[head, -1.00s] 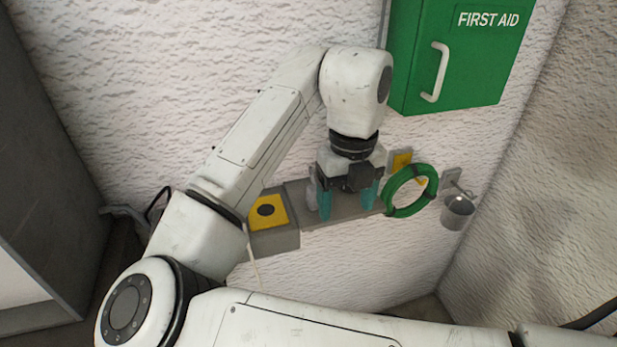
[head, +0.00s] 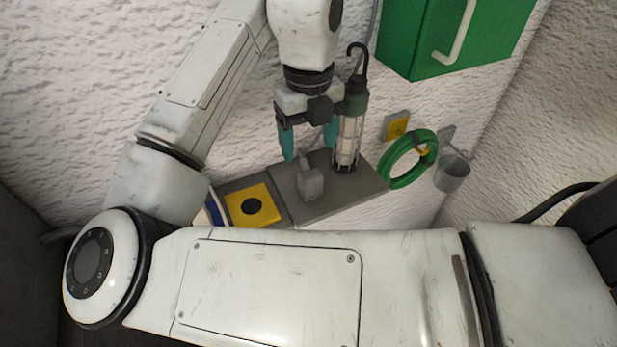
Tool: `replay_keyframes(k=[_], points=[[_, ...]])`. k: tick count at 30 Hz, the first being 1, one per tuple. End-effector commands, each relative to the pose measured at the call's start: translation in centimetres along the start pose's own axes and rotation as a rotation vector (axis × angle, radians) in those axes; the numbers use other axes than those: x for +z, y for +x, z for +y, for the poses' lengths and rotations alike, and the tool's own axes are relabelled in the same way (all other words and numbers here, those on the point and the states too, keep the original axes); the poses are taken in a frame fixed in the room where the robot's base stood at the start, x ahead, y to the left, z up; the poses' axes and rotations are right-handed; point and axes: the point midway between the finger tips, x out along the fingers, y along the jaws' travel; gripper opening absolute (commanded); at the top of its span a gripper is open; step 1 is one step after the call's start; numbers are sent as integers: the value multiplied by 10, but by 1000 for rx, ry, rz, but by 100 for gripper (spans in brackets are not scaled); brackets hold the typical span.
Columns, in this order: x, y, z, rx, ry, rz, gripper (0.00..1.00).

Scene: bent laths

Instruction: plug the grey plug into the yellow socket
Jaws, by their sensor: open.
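The grey plug (head: 311,184) stands on a grey ledge (head: 338,202), with a pale cable rising from its back. The yellow socket (head: 252,205), a yellow plate with a round dark opening, is to the left of the plug on a grey block. My gripper (head: 309,153) is open, its two teal fingers pointing down. In the picture the fingertips are just above the plug, one to each side; the plug is not between them. I cannot tell the exact gap in depth.
A caged work lamp (head: 348,138) with a black hook stands on the ledge, close right of my gripper. A green hose coil (head: 407,160), a small grey bucket (head: 452,172) and a green first aid cabinet (head: 440,35) are on the wall further right.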

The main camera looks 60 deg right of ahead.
Motion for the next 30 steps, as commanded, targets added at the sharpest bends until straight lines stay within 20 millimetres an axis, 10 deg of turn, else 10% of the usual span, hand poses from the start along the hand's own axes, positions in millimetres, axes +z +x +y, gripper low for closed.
replay_keyframes(k=[30], points=[[3,81,-4,-2,-1,4,72]])
